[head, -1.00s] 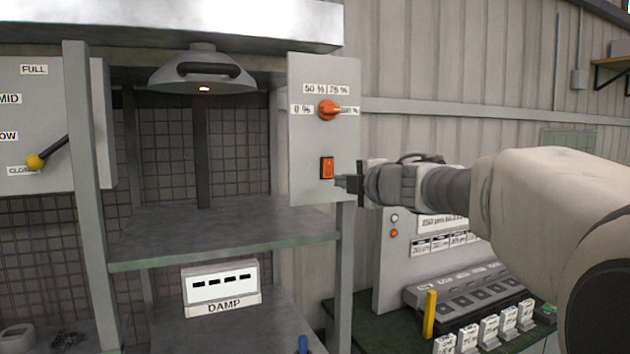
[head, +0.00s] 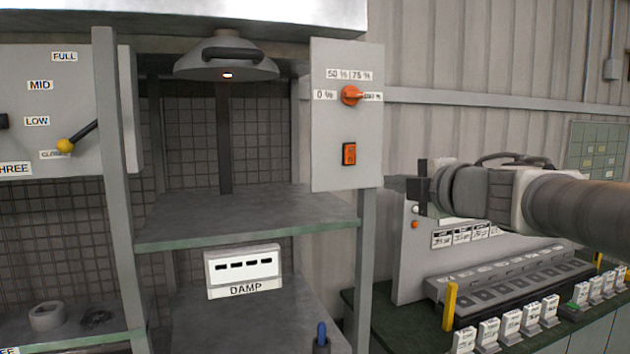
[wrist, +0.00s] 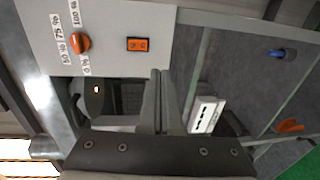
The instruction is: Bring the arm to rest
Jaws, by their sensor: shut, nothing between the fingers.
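My gripper (head: 392,184) is at the right of the grey control panel (head: 330,130) in the head view, apart from it and level with its lower edge. The gripper is shut and empty; its closed fingers (wrist: 160,100) also show in the wrist view. The panel carries an orange rotary knob (head: 352,96), pointing toward the 100 % label, and an orange rocker switch (head: 349,154) below it. A grey lamp-shaped heater (head: 227,62) hangs left of the panel with a small glowing light. In the wrist view the knob (wrist: 81,42) and switch (wrist: 138,44) appear beyond the fingers.
A shelf (head: 240,222) stands under the heater, with a white box marked DAMP (head: 243,268) below. A yellow-tipped lever (head: 65,146) is at left, by CLOSED. A bench with a slotted rack (head: 520,290) and several white labelled blocks lies below my arm.

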